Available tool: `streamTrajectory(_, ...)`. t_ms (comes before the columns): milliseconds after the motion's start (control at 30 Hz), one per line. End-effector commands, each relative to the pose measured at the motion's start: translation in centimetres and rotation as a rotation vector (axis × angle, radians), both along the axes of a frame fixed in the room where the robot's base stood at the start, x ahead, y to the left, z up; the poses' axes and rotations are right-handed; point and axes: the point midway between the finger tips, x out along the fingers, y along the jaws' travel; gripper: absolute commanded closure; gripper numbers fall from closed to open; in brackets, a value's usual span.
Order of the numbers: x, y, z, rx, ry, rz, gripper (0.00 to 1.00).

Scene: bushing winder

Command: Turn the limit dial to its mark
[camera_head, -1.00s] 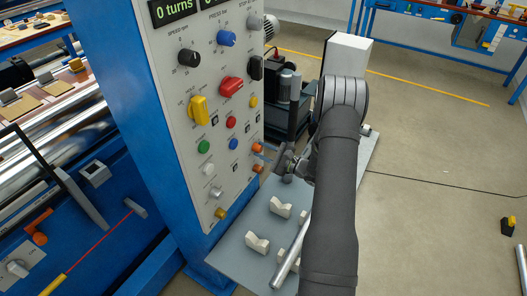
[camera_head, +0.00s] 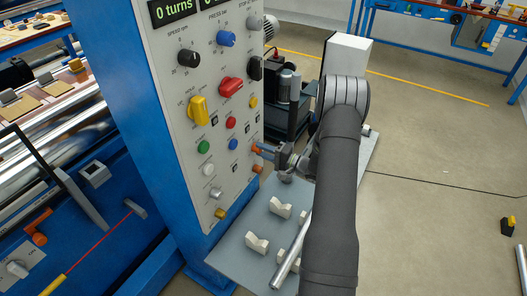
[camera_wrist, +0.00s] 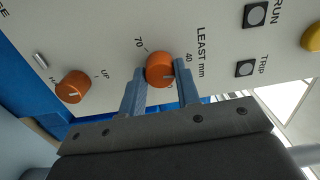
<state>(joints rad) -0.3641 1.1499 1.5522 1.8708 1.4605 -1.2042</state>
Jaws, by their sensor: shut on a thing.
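The dial labelled "LEAST mm" is a small orange knob (camera_wrist: 160,68) on the grey control panel; it is the upper of two orange knobs in the head view (camera_head: 257,148). Its scale shows 70 at upper left and 40 at right in the wrist view; a lower number is partly hidden. A pale pointer line on its face points right, towards the right finger. My gripper (camera_wrist: 160,82) is shut on this knob, one finger on each side. It also shows in the head view (camera_head: 264,151), reaching the panel from the right.
A second orange knob (camera_wrist: 73,86), marked "UP" on its scale, is beside the left finger. Black square buttons (camera_wrist: 246,68) and a yellow knob (camera_wrist: 312,38) are to the right. Below the panel, a grey shelf (camera_head: 232,262) holds cream blocks and a metal rod.

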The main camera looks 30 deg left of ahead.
Motion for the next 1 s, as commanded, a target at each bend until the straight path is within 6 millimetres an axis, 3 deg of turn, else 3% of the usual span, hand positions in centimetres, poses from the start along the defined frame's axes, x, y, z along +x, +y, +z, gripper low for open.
streamTrajectory(300,-0.02,-0.03,0.05,0.001,-0.131,0.0,0.93)
streamTrajectory(867,-0.03,-0.03,0.02,0.0,-0.162,0.001,0.93)
streamTrajectory(900,-0.03,-0.03,0.02,0.0,-0.161,0.001,0.66)
streamTrajectory(1000,-0.03,-0.02,0.01,0.0,-0.161,0.001,0.48)
